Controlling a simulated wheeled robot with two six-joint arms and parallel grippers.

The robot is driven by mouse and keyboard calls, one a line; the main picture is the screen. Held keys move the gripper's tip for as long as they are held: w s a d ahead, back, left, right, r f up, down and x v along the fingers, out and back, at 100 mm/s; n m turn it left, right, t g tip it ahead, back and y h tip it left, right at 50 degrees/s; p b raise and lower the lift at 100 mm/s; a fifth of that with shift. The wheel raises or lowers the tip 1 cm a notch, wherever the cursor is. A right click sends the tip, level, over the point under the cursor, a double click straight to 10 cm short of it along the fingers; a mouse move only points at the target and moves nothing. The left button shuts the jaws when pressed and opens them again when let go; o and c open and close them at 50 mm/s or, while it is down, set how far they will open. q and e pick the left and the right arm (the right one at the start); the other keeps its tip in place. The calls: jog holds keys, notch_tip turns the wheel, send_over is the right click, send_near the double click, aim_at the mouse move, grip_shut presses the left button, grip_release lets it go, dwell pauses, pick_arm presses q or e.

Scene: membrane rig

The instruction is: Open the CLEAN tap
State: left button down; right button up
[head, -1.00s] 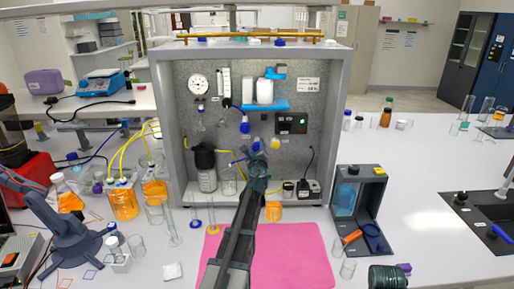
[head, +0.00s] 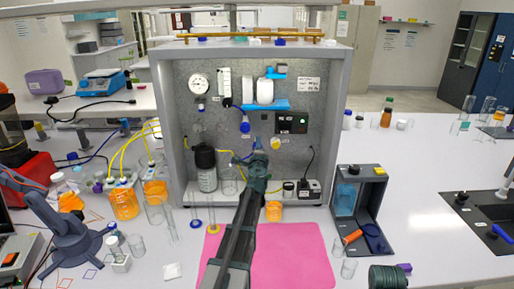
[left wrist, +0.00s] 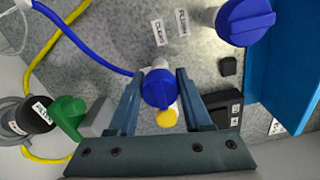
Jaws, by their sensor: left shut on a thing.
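My left gripper (head: 258,158) is at the grey panel, its arm rising from the bottom centre. In the left wrist view its two fingers (left wrist: 160,100) stand on either side of a blue tap handle (left wrist: 158,88) and are shut on it. A label reading CLEAN (left wrist: 157,32) is on the panel just above this handle, so I take it for the CLEAN tap. In the head view the gripper mostly hides this handle. A second blue tap (left wrist: 245,20), beside a FLUSH label (left wrist: 181,22), also shows in the head view (head: 245,127). My right gripper is not in view.
A yellow knob (head: 275,143) is close right of the gripper; a black display box (head: 292,123) is above it. Blue and yellow tubes run nearby. Beakers and bottles stand below on the rig floor. A pink mat (head: 290,255) in front is clear.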

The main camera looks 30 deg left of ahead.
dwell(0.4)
pick_arm(q)
jog(key=shift+c, duration=1.7)
grip_release()
jog(key=shift+s, duration=0.15)
jog(key=v, duration=1.3)
jog(key=shift+s, duration=0.3)
jog(key=shift+d, duration=0.2)
